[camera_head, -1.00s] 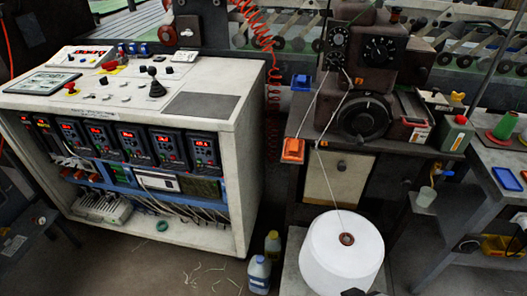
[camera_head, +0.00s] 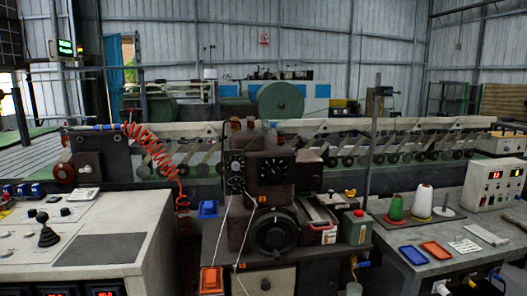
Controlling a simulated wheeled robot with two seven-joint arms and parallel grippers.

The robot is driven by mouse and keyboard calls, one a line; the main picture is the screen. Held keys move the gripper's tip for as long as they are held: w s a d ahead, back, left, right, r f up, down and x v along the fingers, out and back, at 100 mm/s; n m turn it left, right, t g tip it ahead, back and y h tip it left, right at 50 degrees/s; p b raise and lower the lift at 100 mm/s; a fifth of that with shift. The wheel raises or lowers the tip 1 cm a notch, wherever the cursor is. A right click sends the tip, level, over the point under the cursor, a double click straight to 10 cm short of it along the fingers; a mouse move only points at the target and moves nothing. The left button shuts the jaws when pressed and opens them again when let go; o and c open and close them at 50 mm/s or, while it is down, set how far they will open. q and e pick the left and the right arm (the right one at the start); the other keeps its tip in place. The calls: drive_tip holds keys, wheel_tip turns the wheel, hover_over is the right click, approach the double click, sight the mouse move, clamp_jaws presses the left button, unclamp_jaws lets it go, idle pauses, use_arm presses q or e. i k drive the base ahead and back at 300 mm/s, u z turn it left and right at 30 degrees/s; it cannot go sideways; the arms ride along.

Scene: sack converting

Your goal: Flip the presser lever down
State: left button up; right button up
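The dark brown sewing machine (camera_head: 282,172) stands on its stand just right of the middle. Its front carries tension dials (camera_head: 236,174) and a large black handwheel (camera_head: 273,232). White thread runs down its left side. I cannot make out a presser lever clearly at this distance. Neither of my grippers is in view.
A white control console (camera_head: 105,237) with a black joystick (camera_head: 47,234) stands at left. At right, a grey table (camera_head: 445,255) holds thread cones and a control box (camera_head: 492,184). A long conveyor runs behind.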

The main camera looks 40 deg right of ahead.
sight(302, 141)
drive_tip(key=u, duration=0.9)
drive_tip(key=k, duration=1.1)
drive_tip(key=z, duration=1.75)
drive_tip(key=i, duration=0.5)
drive_tip(key=u, duration=0.05)
drive_tip(key=k, duration=0.7)
drive_tip(key=z, duration=0.65)
drive_tip(key=i, duration=1.05)
drive_tip(key=u, duration=0.05)
